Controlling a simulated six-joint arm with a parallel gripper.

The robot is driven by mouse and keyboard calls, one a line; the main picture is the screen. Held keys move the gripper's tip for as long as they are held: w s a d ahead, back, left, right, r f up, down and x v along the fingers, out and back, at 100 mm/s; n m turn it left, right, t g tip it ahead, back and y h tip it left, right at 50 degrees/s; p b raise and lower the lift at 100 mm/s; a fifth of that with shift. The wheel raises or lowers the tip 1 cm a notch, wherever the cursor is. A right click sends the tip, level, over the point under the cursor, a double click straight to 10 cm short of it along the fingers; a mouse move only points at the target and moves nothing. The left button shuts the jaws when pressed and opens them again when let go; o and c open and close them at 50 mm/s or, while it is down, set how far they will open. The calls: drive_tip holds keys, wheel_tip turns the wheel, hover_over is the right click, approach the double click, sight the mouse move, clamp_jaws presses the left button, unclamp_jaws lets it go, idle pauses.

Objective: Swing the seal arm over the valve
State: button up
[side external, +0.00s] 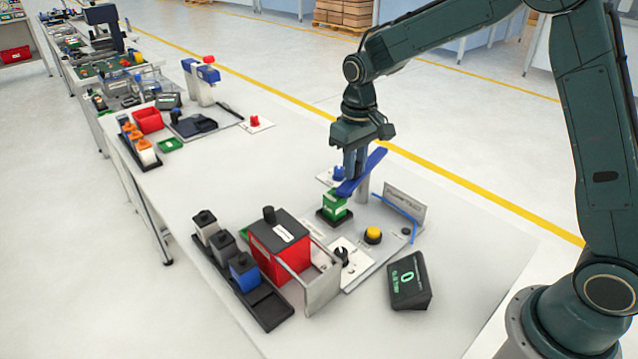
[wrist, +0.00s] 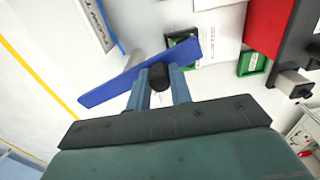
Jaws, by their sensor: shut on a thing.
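The seal arm is a flat blue bar (side external: 367,170), and it crosses the wrist view diagonally (wrist: 120,86). It slopes down to the near left in the side view, beside a grey post (side external: 363,190). My gripper (side external: 353,176) is above the bar. In the wrist view its fingers (wrist: 160,78) are shut on a black knob (wrist: 158,76) on the bar. A green block (side external: 334,207) on a black base, which may be the valve, stands under or just beside the bar's lower end. The fingers hide the knob in the side view.
A red box (side external: 275,250) and a black rack (side external: 265,305) stand to the left. A yellow button (side external: 373,235), a sign plate (side external: 405,205) and a display (side external: 409,281) are on the right. Bare table lies behind the green block.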

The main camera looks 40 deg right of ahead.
drive_tip(key=shift+w, duration=0.15)
drive_tip(key=shift+w+a, duration=0.1)
drive_tip(key=shift+w, duration=0.55)
idle(0.6)
drive_tip(key=o, duration=0.6)
drive_tip(key=shift+c, duration=0.2)
wheel_tip(320, 180, up, 8)
drive_tip(key=shift+f, duration=0.25)
idle(0.6)
drive_tip(key=shift+s+r, duration=0.1)
